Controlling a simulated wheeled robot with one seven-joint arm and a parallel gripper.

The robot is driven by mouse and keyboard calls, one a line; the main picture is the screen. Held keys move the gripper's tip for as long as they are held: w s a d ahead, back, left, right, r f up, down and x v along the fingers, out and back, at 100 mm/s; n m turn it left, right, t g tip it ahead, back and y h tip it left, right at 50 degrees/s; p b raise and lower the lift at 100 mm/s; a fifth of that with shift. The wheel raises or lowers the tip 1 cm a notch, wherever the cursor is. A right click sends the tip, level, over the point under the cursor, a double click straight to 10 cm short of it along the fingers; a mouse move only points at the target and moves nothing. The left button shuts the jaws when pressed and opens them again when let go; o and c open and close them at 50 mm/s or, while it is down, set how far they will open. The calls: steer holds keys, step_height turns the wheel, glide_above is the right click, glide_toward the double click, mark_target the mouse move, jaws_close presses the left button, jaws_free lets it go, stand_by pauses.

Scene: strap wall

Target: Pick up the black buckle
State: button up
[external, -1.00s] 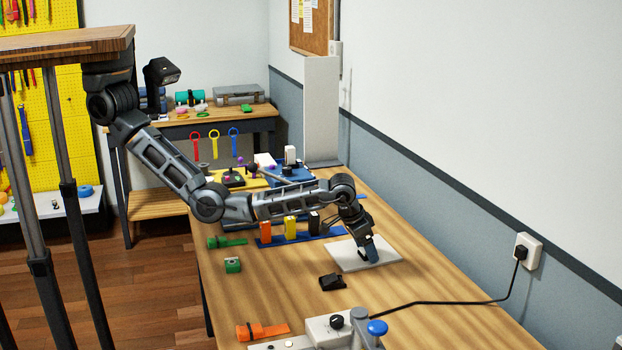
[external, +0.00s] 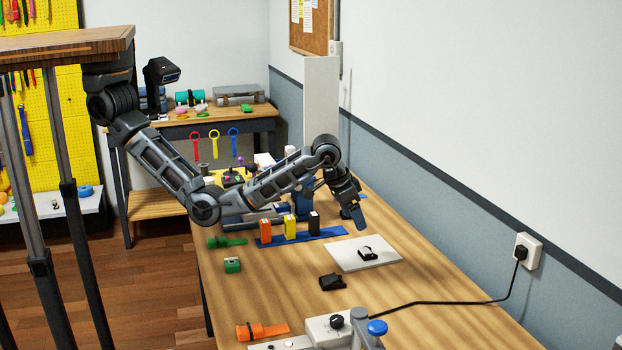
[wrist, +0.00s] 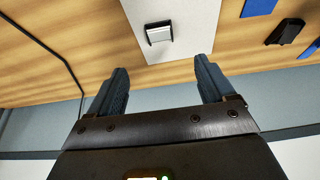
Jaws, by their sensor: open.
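A small black buckle (external: 368,254) with a pale part lies on a flat white plate (external: 345,262) on the bench. In the wrist view the buckle (wrist: 158,32) shows beyond my fingertips, on the white plate (wrist: 192,14). A second black piece (external: 332,282), buckle-like in shape, lies on the bare wood in front of the plate. My gripper (external: 358,222) is raised above the bench, behind the plate and apart from the buckle. In the wrist view my gripper (wrist: 160,78) has its two fingers spread with nothing between them.
A blue strip (external: 272,239) bears upright orange, yellow and black blocks left of the plate. A green buckle (external: 233,265) and an orange strap (external: 264,331) lie near the left edge. A grey device (external: 335,328) with a black cable stands in front. Bare bench lies right of the plate.

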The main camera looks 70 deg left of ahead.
steer(key=shift+o, duration=0.5)
steer(key=shift+r, duration=0.1)
steer(key=shift+o, duration=1.1)
steer(key=n+g+h, duration=0.5)
steer(key=n, duration=1.2)
glide_toward(332, 277)
steer(key=d+f, duration=0.1)
steer(key=shift+p+x, duration=0.4)
steer(key=shift+x, duration=3.2)
